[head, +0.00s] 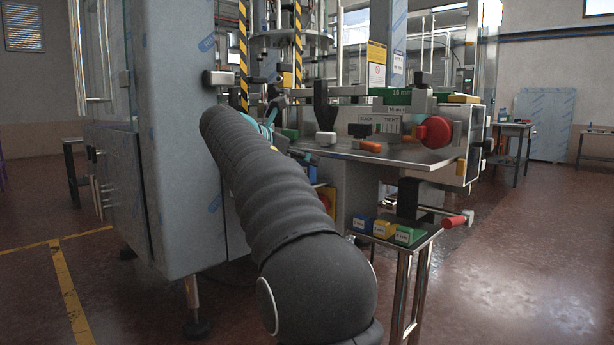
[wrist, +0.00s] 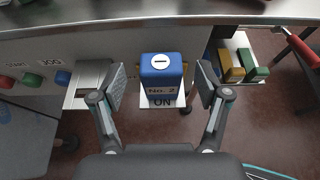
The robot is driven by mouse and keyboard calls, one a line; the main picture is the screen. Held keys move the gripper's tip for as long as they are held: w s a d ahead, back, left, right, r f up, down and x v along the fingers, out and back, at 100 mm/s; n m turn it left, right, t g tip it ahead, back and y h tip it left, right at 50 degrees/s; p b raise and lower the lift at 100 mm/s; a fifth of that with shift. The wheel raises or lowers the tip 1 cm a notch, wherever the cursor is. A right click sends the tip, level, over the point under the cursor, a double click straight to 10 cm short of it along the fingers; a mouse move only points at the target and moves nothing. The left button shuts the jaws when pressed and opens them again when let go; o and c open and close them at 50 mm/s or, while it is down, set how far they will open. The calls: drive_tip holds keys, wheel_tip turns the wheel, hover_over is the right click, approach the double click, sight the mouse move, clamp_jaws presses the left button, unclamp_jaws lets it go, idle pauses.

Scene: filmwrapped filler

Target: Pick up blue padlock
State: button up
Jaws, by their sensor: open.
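The blue padlock (wrist: 161,72) shows in the wrist view as a blue block with a round white slotted face and the label "No. 2". It sits at a pale plate (wrist: 148,102) marked "ON" on the machine front, with bits of yellow behind its sides. My gripper (wrist: 162,88) is open, one finger to the left of the padlock and one to the right, with a gap on each side. How far the fingers reach in depth is hard to tell. In the head view my dark arm hides the padlock and most of the gripper.
A steel table edge (wrist: 75,28) runs above the padlock. Push buttons (wrist: 32,79) and a metal flap (wrist: 88,80) lie left. A small side table (head: 424,233) holds blue, yellow and green blocks (head: 383,229) and a red-handled tool (head: 455,220).

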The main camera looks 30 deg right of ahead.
drive_tip(key=shift+x, duration=1.2)
clamp_jaws()
drive_tip(key=shift+r, duration=0.1)
